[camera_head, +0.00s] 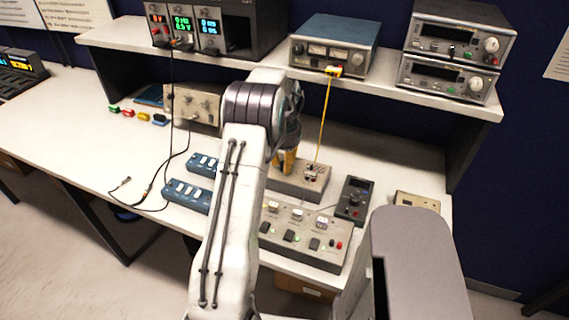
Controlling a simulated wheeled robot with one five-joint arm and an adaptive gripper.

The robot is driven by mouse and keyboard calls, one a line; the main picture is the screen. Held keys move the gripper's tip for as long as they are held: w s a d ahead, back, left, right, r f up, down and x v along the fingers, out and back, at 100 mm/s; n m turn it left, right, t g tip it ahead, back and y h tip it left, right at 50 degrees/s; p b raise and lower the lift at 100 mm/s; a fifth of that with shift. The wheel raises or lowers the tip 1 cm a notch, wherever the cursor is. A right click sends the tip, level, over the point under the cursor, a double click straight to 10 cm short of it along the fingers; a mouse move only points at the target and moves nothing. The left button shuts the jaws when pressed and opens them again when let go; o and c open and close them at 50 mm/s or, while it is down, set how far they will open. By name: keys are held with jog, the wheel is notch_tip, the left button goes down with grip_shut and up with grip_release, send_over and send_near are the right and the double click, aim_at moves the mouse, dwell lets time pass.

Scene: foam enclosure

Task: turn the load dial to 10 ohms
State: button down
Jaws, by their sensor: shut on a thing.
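A grey box (313,192) sits on the bench in the middle of the view, with small terminals (317,172) on its right part. A yellow lead (325,120) runs from these terminals up to the shelf. My gripper (286,163) points down at the left part of this box, with its yellow fingertips shut on what appears to be the load dial. The dial and its scale are hidden by my gripper and arm, so the setting cannot be read.
A switch panel (305,244) lies in front, and a dark meter (354,199) stands to the right. Blue boxes (187,196) and a dark cable lie to the left. The shelf (390,88) with instruments overhangs the back. The bench's left part is mostly clear.

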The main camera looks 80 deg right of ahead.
jog(key=m, duration=0.5)
jog(key=shift+a+f, duration=0.1)
jog(key=shift+f, duration=0.05)
jog(key=shift+m, duration=2.4)
jog(key=c, duration=1)
grip_release()
jog(key=shift+o, duration=0.2)
notch_tip(320, 180, up, 12)
